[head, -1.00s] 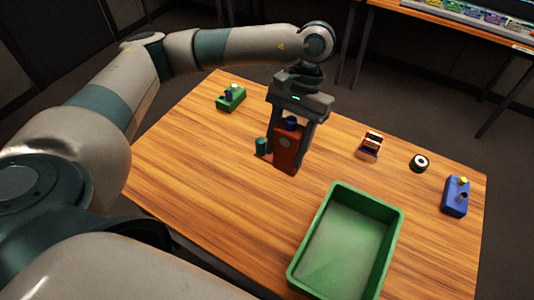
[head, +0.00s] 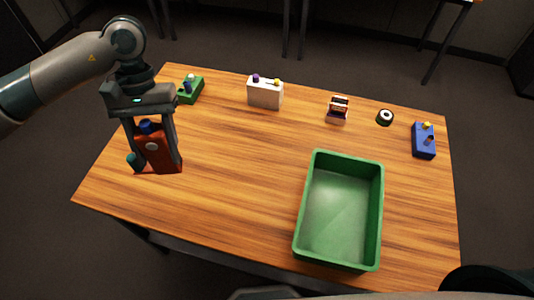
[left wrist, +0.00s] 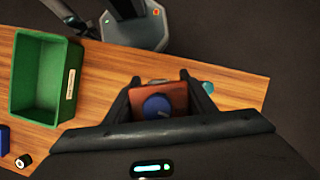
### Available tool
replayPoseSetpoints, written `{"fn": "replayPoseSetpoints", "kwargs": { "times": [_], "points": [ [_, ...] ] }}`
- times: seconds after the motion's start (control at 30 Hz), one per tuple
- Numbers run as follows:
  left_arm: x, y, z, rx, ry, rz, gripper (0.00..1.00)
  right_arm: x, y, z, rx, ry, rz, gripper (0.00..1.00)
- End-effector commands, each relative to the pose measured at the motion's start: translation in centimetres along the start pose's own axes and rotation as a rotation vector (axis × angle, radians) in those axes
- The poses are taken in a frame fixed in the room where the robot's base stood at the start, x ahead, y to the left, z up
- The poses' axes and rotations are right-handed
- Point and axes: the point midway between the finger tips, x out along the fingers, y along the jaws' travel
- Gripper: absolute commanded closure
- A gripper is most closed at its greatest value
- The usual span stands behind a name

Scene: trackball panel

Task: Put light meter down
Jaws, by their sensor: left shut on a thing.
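My left gripper (head: 151,165) points down near the table's left side and is shut on an orange-red box with a blue knob on top, the apparent light meter (head: 156,152). A pale round spot shows on its front, and a teal knob sticks out at its left. In the left wrist view the light meter (left wrist: 160,97) sits between the fingers (left wrist: 162,88), its blue knob facing the camera. I cannot tell whether its bottom touches the table (head: 230,190). My right gripper is not in view.
A green tray (head: 300,222) stands empty at the right front. Along the back are a green box (head: 190,95), a white box (head: 264,95), a small brown-red item (head: 338,112), a black-and-white roll (head: 385,117) and a blue box (head: 423,146). The table's middle is clear.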

Motion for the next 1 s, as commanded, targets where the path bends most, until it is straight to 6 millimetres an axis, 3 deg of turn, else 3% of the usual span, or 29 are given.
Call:
{"fn": "replayPoseSetpoints", "kwargs": {
  "times": [0.37, 0.57, 1.0],
  "points": [
    [0.1, 0.2, -0.1, -0.013, 0.0, 0.006, 0.77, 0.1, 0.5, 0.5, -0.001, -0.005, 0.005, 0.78],
    [1.2, 1.6, -1.0, -0.127, -0.003, 0.055, 0.77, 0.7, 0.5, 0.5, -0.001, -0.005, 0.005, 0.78],
    [4.7, 9.0, -4.7, -0.782, -0.004, 0.329, 0.77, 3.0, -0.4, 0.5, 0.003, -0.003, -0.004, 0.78]
  ]
}}
